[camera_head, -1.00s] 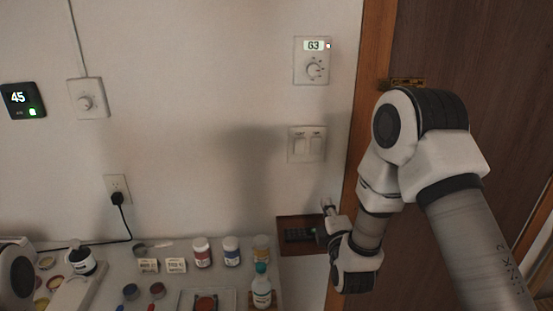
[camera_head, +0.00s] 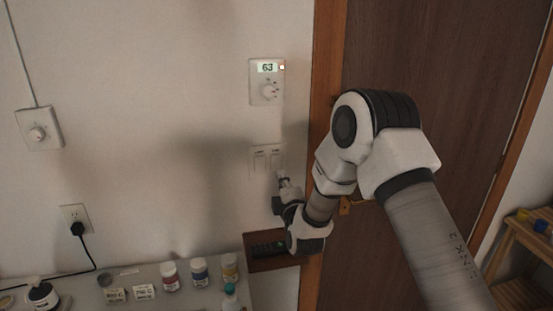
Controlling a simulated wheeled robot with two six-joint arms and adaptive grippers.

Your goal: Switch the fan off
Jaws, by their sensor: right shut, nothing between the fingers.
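A white double switch plate (camera_head: 253,165) is on the wall, left of the door frame. It has a left rocker (camera_head: 260,163) and a right rocker (camera_head: 276,160), each under a small label too small to read. My right gripper (camera_head: 282,175) is shut and empty, its tips at the lower part of the right rocker. Whether they touch it I cannot tell. The gripper hides the plate's lower right corner. Which way the rockers are tipped is not clear. No fan is in view, and my left gripper is not in view.
A brown wall shelf (camera_head: 289,261) with a dark remote sits below my right gripper. A table with paint jars (camera_head: 200,271) is lower left. A wooden door (camera_head: 440,90) is at right.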

